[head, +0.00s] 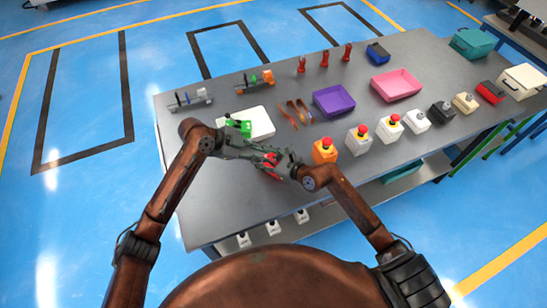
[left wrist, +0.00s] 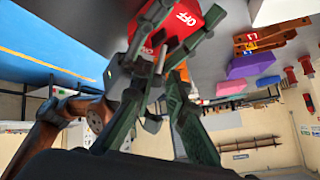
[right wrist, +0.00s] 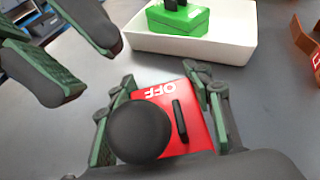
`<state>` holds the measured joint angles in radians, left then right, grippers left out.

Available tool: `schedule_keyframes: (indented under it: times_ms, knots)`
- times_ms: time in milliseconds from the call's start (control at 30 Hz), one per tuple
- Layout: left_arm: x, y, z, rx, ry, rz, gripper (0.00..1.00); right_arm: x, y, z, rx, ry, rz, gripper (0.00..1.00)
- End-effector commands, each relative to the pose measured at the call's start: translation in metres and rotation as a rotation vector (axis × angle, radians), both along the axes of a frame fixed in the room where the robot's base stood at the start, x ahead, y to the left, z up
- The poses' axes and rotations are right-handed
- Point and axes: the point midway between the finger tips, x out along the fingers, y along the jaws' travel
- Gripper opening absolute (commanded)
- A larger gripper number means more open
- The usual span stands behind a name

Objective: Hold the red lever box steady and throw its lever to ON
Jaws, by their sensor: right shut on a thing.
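The red lever box (head: 271,172) is mostly hidden between my grippers near the table's front edge. In the right wrist view the red box (right wrist: 170,98) shows its OFF label and a dark slot, with the lever's black knob (right wrist: 138,132) covering part of its face. My right gripper (right wrist: 160,100) is shut on the box, one finger on each side. My left gripper (head: 264,155) is beside the box; its fingers (right wrist: 65,55) stand apart and empty in the right wrist view. The red box (left wrist: 178,30) also shows beyond the left fingers in the left wrist view.
A white tray (head: 262,122) holding a green box (head: 238,128) lies just behind. An orange button box (head: 324,152) stands close to my right arm.

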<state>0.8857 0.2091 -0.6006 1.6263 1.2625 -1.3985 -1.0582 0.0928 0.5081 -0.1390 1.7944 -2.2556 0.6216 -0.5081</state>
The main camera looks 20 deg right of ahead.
Motion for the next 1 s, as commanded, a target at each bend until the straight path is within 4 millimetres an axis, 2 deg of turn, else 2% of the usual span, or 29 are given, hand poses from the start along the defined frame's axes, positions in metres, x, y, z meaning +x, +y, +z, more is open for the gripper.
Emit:
schedule_keyframes:
  times_ms: [100, 333, 700, 900, 1000]
  knots:
    - [-0.003, -0.017, -0.015, 0.0, 0.002, -0.001, 0.14, 0.0, 0.0, 0.001, 0.001, -0.002, 0.0, 0.09]
    - [-0.005, -0.036, -0.033, 0.001, 0.001, 0.002, 0.14, 0.0, 0.0, 0.001, 0.001, -0.002, 0.0, 0.09]
    - [-0.005, -0.04, -0.036, 0.0, 0.0, 0.002, 0.14, 0.0, 0.0, 0.001, 0.001, -0.002, 0.0, 0.09]
    - [-0.005, -0.039, -0.036, 0.0, 0.0, 0.002, 0.01, 0.0, 0.0, 0.001, 0.001, -0.002, 0.0, 0.09]
    - [-0.005, -0.039, -0.036, 0.0, 0.0, 0.002, 0.0, 0.0, 0.0, 0.001, 0.001, -0.002, 0.0, 0.09]
